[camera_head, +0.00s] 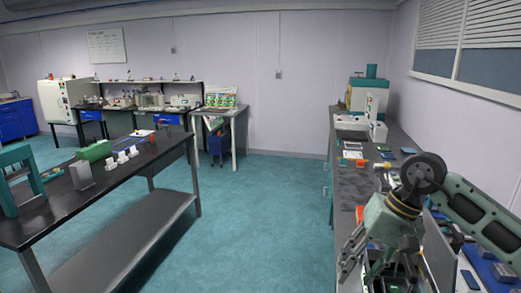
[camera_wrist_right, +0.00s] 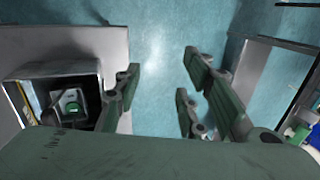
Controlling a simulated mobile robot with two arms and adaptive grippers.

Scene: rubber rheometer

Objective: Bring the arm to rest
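My right arm comes in from the right edge in the head view, bent over the right-hand bench. My right gripper (camera_head: 362,262) points down by the bench's front edge. In the right wrist view the right gripper (camera_wrist_right: 160,85) is open, with its green finger pads wide apart. Nothing is between them; only teal floor shows beyond. My left arm and left gripper are not in view.
The right-hand bench (camera_head: 343,190) carries small items and a white and green machine (camera_head: 368,95). A dark table (camera_head: 105,185) with a lower shelf stands at left. The teal floor (camera_head: 255,220) between them is clear. More benches stand along the back wall.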

